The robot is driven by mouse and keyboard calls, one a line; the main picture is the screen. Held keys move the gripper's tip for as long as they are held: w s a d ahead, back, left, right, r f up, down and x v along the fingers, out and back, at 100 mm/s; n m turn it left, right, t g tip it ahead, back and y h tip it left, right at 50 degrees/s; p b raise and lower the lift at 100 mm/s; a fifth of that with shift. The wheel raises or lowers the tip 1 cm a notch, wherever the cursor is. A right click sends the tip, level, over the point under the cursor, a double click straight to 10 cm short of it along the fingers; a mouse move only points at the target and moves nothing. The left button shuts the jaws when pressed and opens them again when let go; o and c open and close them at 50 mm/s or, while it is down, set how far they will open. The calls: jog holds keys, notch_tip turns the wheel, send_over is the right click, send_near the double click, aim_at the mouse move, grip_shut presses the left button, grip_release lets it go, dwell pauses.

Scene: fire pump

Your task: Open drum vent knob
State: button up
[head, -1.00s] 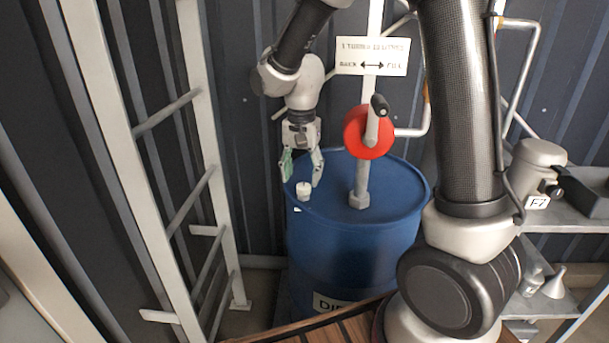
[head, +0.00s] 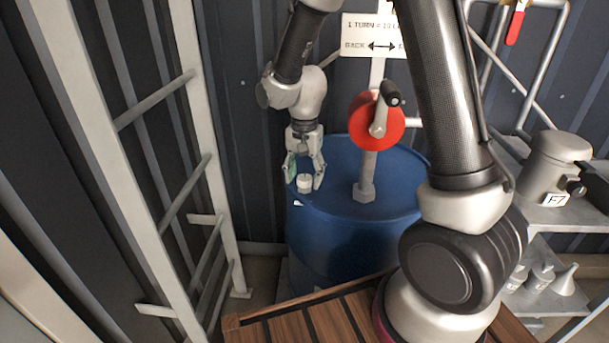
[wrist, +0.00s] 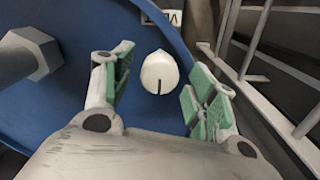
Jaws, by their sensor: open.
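The white drum vent knob (head: 304,184) sits on the top of the blue drum (head: 330,208), near its left edge. In the wrist view the knob (wrist: 160,72) is round with a dark slot line and lies between the fingers, with a gap on each side. My gripper (head: 304,181) points down over it, open, its fingertips on either side of the knob. The green finger pads show in the wrist view (wrist: 163,92). I cannot tell whether the fingertips touch the drum top.
A red hand pump (head: 376,121) on a grey post stands right of the knob. A pale ladder (head: 205,150) rises at the left. A shelf with a grey canister (head: 553,165) is at the right. A wooden slatted surface (head: 300,322) lies in front.

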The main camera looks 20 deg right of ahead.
jog(key=shift+f, duration=0.2)
jog(key=c, duration=1)
jog(key=shift+c, duration=0.2)
